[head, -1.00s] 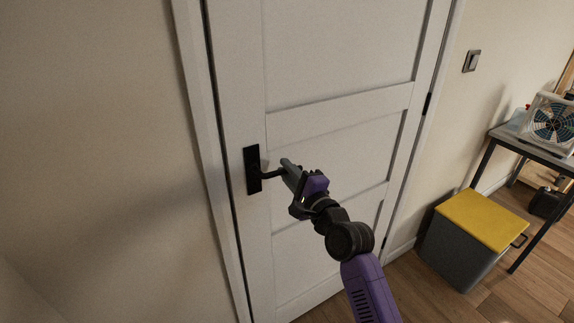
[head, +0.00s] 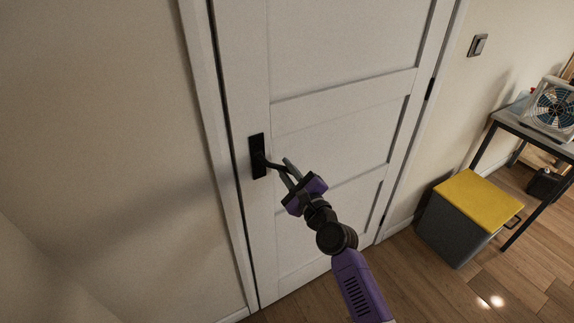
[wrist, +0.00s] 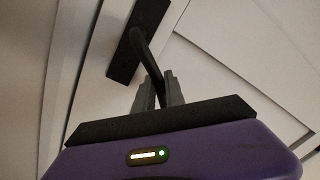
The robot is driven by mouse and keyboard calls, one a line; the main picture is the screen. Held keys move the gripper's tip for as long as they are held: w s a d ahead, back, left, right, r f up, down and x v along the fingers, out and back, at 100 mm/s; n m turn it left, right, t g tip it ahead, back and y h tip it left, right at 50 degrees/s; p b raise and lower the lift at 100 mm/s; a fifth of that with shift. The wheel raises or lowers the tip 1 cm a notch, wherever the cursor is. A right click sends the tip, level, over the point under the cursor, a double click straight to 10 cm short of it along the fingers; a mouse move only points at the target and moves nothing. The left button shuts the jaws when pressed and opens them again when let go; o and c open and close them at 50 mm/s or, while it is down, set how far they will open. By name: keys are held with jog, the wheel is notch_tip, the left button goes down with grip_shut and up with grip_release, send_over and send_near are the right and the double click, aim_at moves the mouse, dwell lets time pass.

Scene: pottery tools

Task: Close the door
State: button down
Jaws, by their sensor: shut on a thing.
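The white panelled door (head: 340,130) sits in or very near its frame, with a thin dark line along its left edge; I cannot tell whether it is latched. Its black handle (head: 258,156) is at the left side, and the lever slopes down to the right. My gripper (head: 289,171) is shut on the lever, near its free end. In the wrist view, the lever of the handle (wrist: 146,52) runs down from its black plate to between the two grey fingers of my gripper (wrist: 158,88).
The white door frame (head: 208,110) and a beige wall (head: 100,110) are at left. Hinges show on the door's right side. A grey bin (head: 452,230) with a yellow lid and a table (head: 520,125) with a fan (head: 553,105) stand at right. Some wooden floor is clear.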

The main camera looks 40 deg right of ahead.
dwell(0.4)
jog(key=shift+w+d+r, duration=0.1)
jog(key=shift+w+r, duration=0.1)
jog(key=shift+w, duration=0.25)
jog(key=shift+w+d+f+p, duration=0.1)
jog(key=shift+w+p, duration=0.2)
jog(key=shift+w, duration=0.15)
jog(key=c, duration=1.4)
grip_release()
jog(key=shift+f, duration=0.1)
